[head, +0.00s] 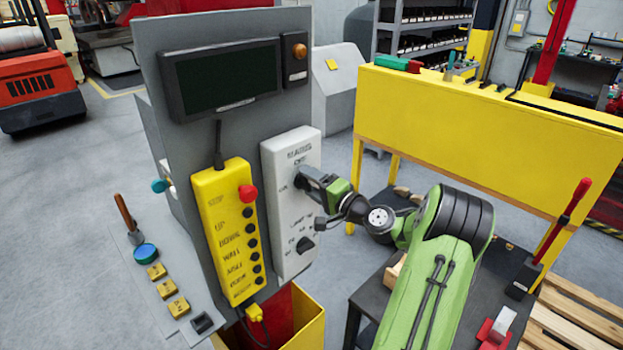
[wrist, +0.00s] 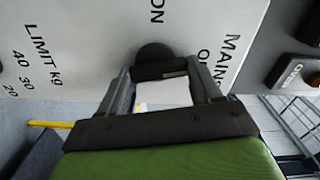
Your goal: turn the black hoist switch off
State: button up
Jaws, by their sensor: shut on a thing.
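The white switch panel (head: 291,225) is mounted on the grey post, with "MAINS" and "OFF" lettered near its top and "ON" lower left. The black hoist switch (wrist: 152,52) is on this panel; its round back shows between my fingers in the wrist view. My gripper (head: 304,181) reaches it from the right. In the wrist view my gripper (wrist: 161,74) is shut on the switch, one finger on each side. In the head view my fingers mostly hide the switch, and I cannot tell exactly which mark it points to.
A second black knob (head: 305,245), the kg limit, sits lower on the panel. A yellow pendant (head: 232,235) with a red button (head: 248,193) hangs just left. A dark screen (head: 225,80) and orange lamp (head: 299,50) are above. A yellow bench (head: 470,130) stands behind my arm.

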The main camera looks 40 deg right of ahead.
jog(key=shift+m+p, duration=0.5)
jog(key=shift+m, duration=0.5)
jog(key=shift+d+f, duration=0.1)
jog(key=o, duration=1.1)
jog(key=shift+c, duration=0.2)
jog(key=s+b, duration=0.3)
jog(key=s, duration=1.3)
jog(key=shift+d, duration=0.2)
